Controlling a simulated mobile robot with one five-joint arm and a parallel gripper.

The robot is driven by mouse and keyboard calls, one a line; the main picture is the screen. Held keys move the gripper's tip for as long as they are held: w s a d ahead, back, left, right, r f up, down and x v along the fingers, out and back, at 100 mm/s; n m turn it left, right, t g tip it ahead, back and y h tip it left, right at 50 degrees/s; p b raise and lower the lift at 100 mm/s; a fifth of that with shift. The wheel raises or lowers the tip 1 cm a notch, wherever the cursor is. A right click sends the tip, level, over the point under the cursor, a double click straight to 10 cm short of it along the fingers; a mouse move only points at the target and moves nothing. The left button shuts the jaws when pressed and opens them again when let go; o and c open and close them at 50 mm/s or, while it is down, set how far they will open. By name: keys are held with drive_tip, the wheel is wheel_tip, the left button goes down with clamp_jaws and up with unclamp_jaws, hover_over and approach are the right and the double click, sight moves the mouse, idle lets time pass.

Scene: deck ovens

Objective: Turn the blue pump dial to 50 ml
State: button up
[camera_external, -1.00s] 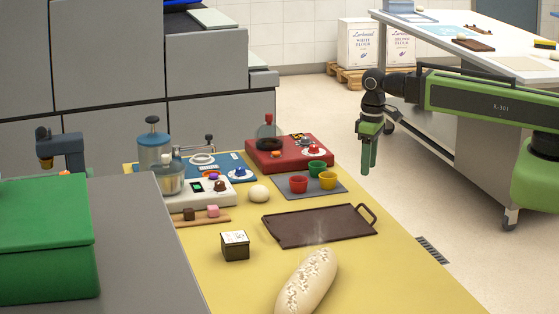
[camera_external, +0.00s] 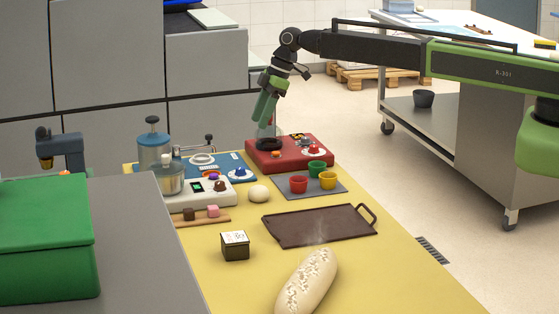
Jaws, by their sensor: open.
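The blue pump dial (camera_external: 240,172) is a small blue knob on a round white face. It sits at the right end of the blue pump base (camera_external: 218,160), behind the white unit; its setting is too small to read.
A white unit (camera_external: 190,201) with buttons and a brown dial stands in front of the blue base. A dough ball (camera_external: 259,194), red, green and yellow cups (camera_external: 328,180), a dark tray (camera_external: 305,229) and a loaf (camera_external: 307,283) lie on the yellow table. Grey ovens (camera_external: 110,60) stand behind.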

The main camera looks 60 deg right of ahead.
sight(241, 168)
drive_tip(key=b+x, duration=1.3)
drive_tip(key=x, duration=0.2)
drive_tip(key=shift+f, duration=0.2)
drive_tip(key=shift+r, duration=0.15)
drive_tip(key=shift+c, duration=0.2)
clamp_jaws()
